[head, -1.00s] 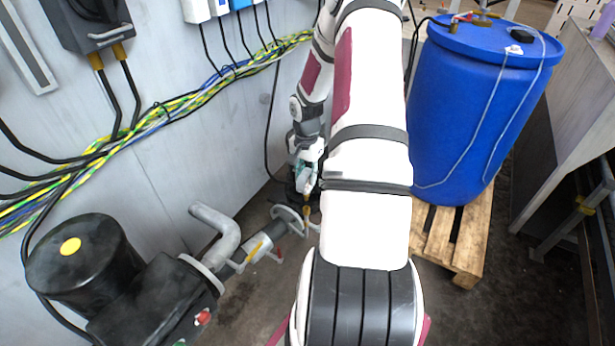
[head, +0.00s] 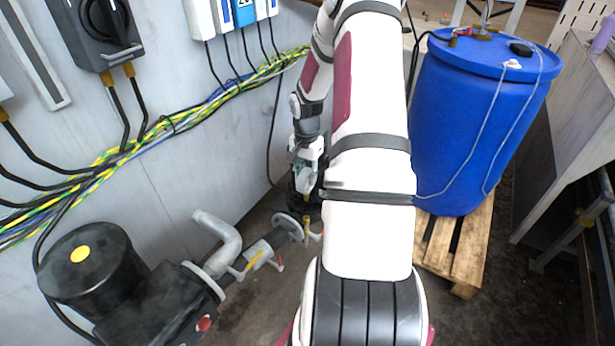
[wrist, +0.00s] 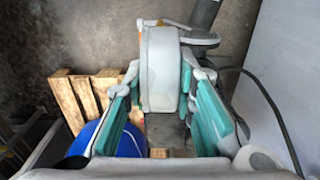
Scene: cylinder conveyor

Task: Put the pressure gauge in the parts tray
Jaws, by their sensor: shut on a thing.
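The pressure gauge (wrist: 160,72) shows in the wrist view as a thick grey-white round body, seen nearly edge-on, so its dial cannot be read. My gripper (wrist: 160,85) has its teal fingers on either side of the gauge and is shut on it. In the head view my gripper (head: 305,178) is low beside the grey wall, at the far end of the pipework and partly behind my arm. The gauge cannot be made out there. I cannot make out the parts tray in either view.
A black pump (head: 92,268) with a grey pipe (head: 220,238) and flange stands by the wall at left. A blue barrel (head: 470,130) stands on a wooden pallet (head: 470,250) at right. Cables (head: 165,120) run along the wall. A black cable (wrist: 275,110) hangs near my gripper.

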